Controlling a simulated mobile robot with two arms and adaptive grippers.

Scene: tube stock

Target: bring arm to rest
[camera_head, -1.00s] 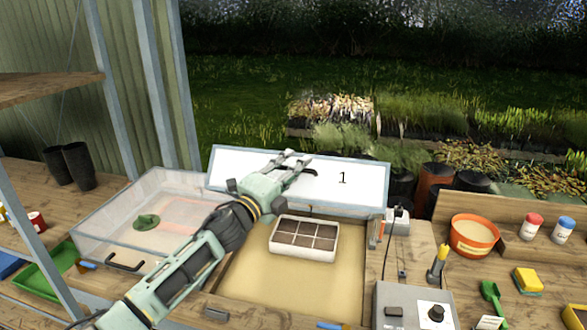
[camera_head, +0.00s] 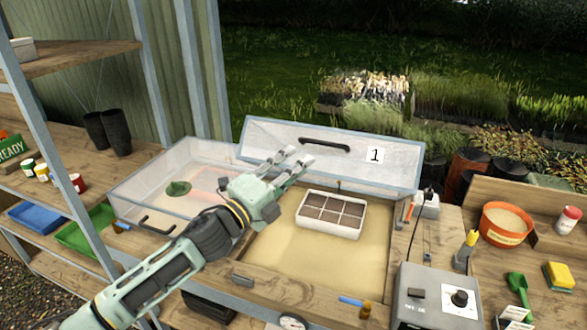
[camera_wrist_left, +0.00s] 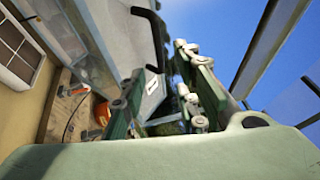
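My left arm comes in from the lower left of the head view. My left gripper (camera_head: 292,163) is raised over the sand-floored bed (camera_head: 290,255), in front of the open lid (camera_head: 340,160) marked 1. Its two fingers are apart with nothing between them. In the left wrist view the fingers (camera_wrist_left: 160,95) also stand apart, with the lid's black handle (camera_wrist_left: 150,30) beyond them. A white tray (camera_head: 361,219) with dark cells sits in the bed to the right of the gripper. My right gripper is not in either view.
A clear closed cover (camera_head: 150,200) lies left of the bed. A shelf rack (camera_head: 75,50) with a green tray (camera_head: 80,235) stands at the far left. A grey control box (camera_head: 435,300), an orange pot (camera_head: 507,222) and a yellow sponge (camera_head: 560,274) are at the right.

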